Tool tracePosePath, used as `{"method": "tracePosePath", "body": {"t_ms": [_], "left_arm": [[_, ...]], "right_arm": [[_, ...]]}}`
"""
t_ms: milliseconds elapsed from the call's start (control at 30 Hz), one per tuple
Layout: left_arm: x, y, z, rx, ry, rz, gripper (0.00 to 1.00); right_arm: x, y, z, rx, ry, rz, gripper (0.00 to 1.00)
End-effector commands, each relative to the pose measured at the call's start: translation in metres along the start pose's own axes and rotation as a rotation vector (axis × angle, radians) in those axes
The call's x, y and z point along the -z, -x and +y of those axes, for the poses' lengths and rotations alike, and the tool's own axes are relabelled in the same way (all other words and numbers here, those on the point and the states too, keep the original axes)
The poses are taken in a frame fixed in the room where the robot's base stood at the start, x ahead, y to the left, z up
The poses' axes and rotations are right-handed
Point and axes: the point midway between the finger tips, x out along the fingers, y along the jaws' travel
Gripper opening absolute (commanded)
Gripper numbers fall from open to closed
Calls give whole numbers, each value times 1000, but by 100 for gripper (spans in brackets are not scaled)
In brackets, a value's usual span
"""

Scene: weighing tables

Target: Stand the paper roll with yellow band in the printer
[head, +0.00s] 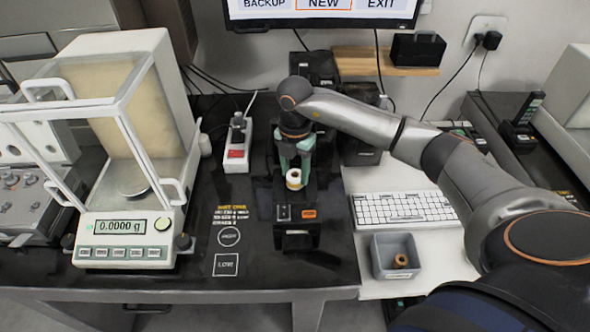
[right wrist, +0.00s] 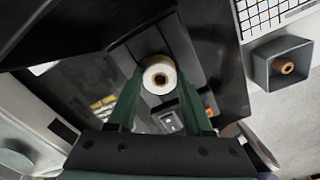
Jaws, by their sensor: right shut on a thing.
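The paper roll with yellow band (head: 293,180) is a small white and pale yellow roll, upright, at the black printer (head: 298,222). My right gripper (head: 294,168) comes down from above and is shut on it, with one green finger on each side. In the right wrist view the roll (right wrist: 159,64) shows end-on with its core hole, between the fingertips, over the dark printer. I cannot tell whether its lower end touches the printer. My left gripper is not in view.
A balance (head: 125,225) with a glass shield stands left of the printer. A power strip (head: 236,150) lies behind. A grey bin (head: 381,272) with a brown roll (head: 401,260) and a white keyboard (head: 405,208) are to the right. The table front beside the printer is clear.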

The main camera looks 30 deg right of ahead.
Motion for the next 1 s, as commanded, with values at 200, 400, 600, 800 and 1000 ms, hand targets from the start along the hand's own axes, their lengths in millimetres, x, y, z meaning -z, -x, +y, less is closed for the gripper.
{"method": "tracePosePath", "body": {"t_ms": [200,400,600,800,1000], "left_arm": [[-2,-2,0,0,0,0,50],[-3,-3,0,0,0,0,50],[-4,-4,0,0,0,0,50],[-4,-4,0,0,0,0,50],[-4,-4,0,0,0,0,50]], "right_arm": [[0,-4,0,0,0,0,0],[0,-7,0,0,1,0,0],[0,-10,0,0,1,0,0],[0,-9,0,0,1,0,73],[0,-9,0,0,0,0,85]]}}
